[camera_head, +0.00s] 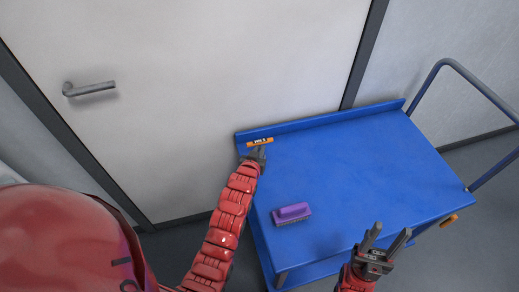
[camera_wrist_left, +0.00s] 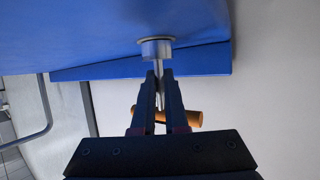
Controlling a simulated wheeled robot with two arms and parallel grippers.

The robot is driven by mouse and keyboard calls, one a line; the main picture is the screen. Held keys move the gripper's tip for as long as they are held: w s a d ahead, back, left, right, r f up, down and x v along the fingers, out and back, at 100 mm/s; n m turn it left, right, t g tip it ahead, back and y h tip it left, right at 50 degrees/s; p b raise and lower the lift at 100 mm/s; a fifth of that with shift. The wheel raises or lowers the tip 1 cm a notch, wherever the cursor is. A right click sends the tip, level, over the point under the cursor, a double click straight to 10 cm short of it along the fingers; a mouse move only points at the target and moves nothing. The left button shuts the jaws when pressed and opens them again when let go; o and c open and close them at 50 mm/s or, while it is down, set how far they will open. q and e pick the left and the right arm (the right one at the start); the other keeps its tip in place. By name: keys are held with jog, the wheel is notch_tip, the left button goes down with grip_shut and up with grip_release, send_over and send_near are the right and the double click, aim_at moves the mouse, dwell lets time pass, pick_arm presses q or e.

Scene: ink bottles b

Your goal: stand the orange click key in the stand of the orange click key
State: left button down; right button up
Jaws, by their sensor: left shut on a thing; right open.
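The orange click key has an orange crosswise handle (camera_head: 260,142) with dark and white marks, at the back left corner of the blue cart. My left gripper (camera_head: 259,153) is shut on its thin metal shaft. In the left wrist view the orange handle (camera_wrist_left: 190,119) shows beyond my fingers (camera_wrist_left: 160,78). A short grey metal cup with a flange, apparently the stand (camera_wrist_left: 156,48), is on the blue surface. The shaft points at this cup; I cannot tell whether its end is inside. My right gripper (camera_head: 390,232) is open and empty over the front right.
A raised lip (camera_head: 330,121) runs along the back, close to the door. A small orange thing (camera_head: 449,221) is at the right edge. The middle is clear.

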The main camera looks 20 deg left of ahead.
pick_arm(q)
jog(key=c, duration=0.9)
grip_release()
jog(key=shift+o, duration=0.2)
jog(key=p+v, duration=0.1)
jog(key=v, duration=1.6)
jog(key=shift+s, duration=0.2)
